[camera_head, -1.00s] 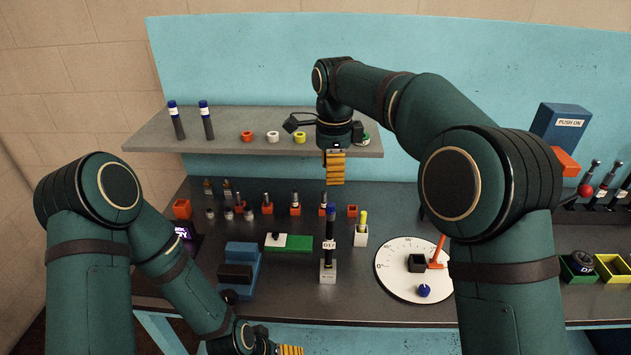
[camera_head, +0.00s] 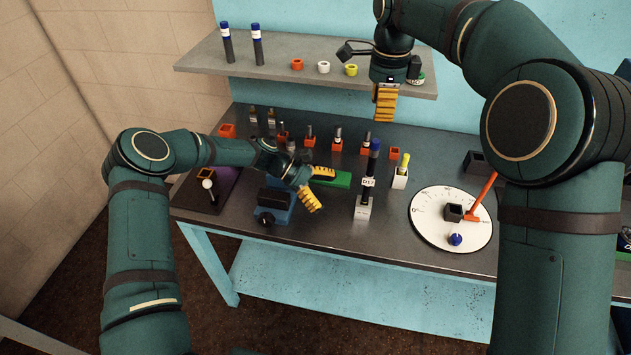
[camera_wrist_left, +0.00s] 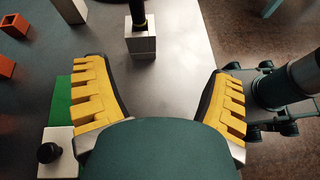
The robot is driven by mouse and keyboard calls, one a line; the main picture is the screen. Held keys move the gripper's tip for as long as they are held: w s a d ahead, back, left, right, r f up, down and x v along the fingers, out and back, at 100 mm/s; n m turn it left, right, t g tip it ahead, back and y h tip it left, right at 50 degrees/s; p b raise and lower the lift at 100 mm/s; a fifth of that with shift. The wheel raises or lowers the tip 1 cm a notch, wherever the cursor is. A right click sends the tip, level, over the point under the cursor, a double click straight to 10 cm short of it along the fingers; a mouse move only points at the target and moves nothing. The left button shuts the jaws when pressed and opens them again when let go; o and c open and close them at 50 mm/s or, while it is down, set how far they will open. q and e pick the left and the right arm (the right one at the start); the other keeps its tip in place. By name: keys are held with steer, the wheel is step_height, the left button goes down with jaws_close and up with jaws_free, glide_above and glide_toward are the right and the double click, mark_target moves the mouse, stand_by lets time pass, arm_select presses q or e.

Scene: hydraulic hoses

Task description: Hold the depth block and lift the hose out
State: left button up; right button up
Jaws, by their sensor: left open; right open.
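The hose (camera_head: 370,174) is dark with a blue top and a white tag reading D17. It stands upright in the grey depth block (camera_head: 362,210) near the bench's front edge. In the left wrist view the block (camera_wrist_left: 141,43) shows top centre, just ahead of the fingers, with the lower hose (camera_wrist_left: 137,12) rising from it. My left gripper (camera_head: 320,188) is open, left of the block and apart from it. In the wrist view its yellow fingers (camera_wrist_left: 160,78) are spread wide with nothing between them. My right gripper (camera_head: 385,103) is open and points down, above and behind the hose top.
A blue vise-like fixture (camera_head: 274,206) and a green block (camera_head: 338,180) lie by my left gripper. A white holder (camera_head: 400,178) with a yellow item stands right of the hose, then a round dial (camera_head: 425,225). The shelf (camera_head: 300,70) spans behind.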

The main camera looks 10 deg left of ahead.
mark_target(358, 201)
arm_select(q)
steer(key=d+f+n, duration=0.1)
steer(key=d, duration=0.2)
steer(key=w+d+f, duration=0.1)
steer(key=d, duration=0.2)
steer(key=w+d+f+n+t, duration=0.1)
steer(key=d+f, duration=0.1)
steer(key=d, duration=0.1)
steer(key=shift+d+f+n+h, duration=0.1)
steer(key=shift+d+n+h, duration=0.2)
steer(key=shift+d+h, duration=0.1)
